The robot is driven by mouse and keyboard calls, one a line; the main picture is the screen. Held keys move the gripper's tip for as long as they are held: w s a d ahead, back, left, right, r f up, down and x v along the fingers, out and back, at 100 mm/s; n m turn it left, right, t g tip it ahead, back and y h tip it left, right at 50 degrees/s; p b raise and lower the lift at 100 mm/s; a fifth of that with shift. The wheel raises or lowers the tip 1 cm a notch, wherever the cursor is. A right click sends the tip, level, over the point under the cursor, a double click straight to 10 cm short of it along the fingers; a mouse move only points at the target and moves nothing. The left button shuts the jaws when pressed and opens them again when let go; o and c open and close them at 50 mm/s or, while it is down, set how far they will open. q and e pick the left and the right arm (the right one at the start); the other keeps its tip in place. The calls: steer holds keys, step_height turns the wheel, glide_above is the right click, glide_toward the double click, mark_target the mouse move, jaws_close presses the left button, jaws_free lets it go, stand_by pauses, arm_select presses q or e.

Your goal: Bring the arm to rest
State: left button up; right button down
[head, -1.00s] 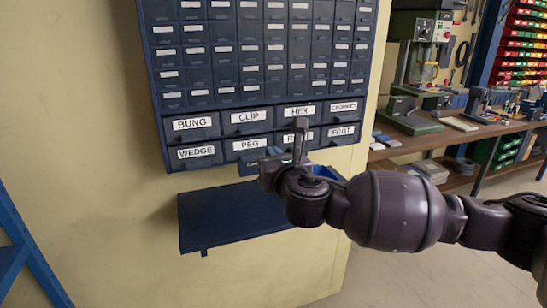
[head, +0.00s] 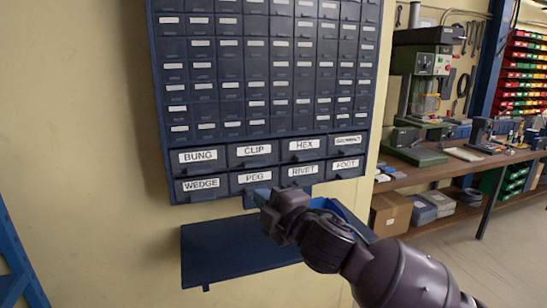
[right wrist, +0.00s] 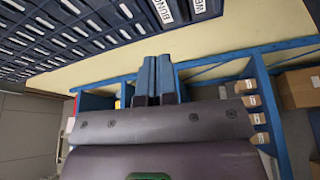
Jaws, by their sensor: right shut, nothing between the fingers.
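My right arm comes in from the lower right of the head view. Its gripper (head: 262,196) is in front of the lower edge of the drawer cabinet (head: 163,170), just below the PEG label, and mostly hidden by the wrist. In the right wrist view the two blue fingers (right wrist: 155,78) lie side by side, shut, with nothing between them. My left gripper is in neither view.
A dark blue shelf (head: 235,248) juts from the wall below the cabinet. A blue bin (head: 347,217) shows partly behind my arm. A workbench (head: 450,165) stands at the right. Bare wall is left of the cabinet.

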steer(key=s+d+f+m+t+h, duration=0.1)
steer(key=s+d+f+m+h, duration=0.3)
steer(key=d+f+m, duration=0.7)
steer(key=s+d+f+m+t+h, duration=0.1)
steer(key=s+d+f+m+h, duration=0.2)
steer(key=d+f+m, duration=0.7)
steer(key=s+d+f+g+h, duration=0.2)
steer(key=s+d+f, duration=0.2)
steer(key=s+f, duration=0.6)
steer(key=s+d+f+m+g+h, duration=0.1)
steer(key=s+d+f+g+h, duration=0.2)
steer(key=s+f, duration=0.7)
steer(key=shift+s+d+m, duration=0.3)
steer(key=shift+s+d, duration=0.15)
steer(key=shift+d, duration=0.3)
